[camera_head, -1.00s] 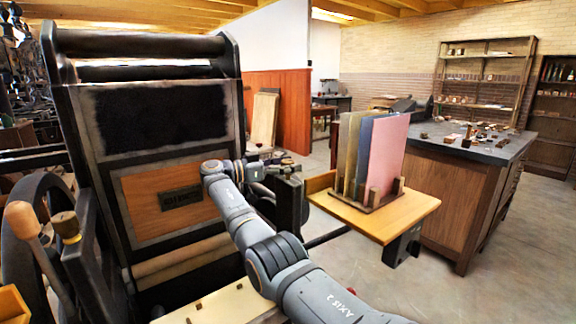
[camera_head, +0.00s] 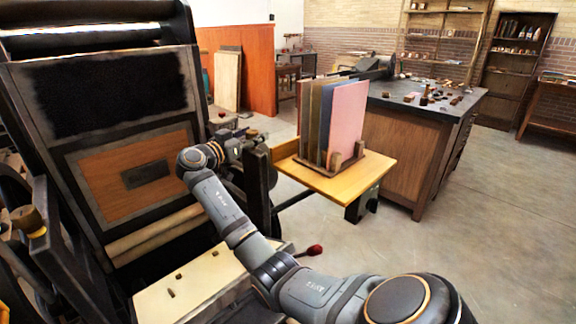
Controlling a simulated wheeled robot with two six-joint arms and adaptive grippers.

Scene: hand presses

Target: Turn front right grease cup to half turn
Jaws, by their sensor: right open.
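The printing press (camera_head: 62,165) fills the left side, with a black inked plate above a wooden panel. My right arm comes in from the bottom right and bends at the wrist near the press's right side. My right gripper (camera_head: 248,138) points to the right there, beside the dark right upright of the press. It is open, small and dark against dark parts. I cannot make out the front right grease cup; it may be hidden by the gripper or the upright. A brass cup (camera_head: 30,221) shows on the press's left side.
A wooden side shelf (camera_head: 368,178) holds several upright coloured boards (camera_head: 345,120) just right of the gripper. A red-knobbed lever (camera_head: 314,250) sticks out below. A dark-topped cabinet (camera_head: 395,150) with small items stands behind. The floor at right is clear.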

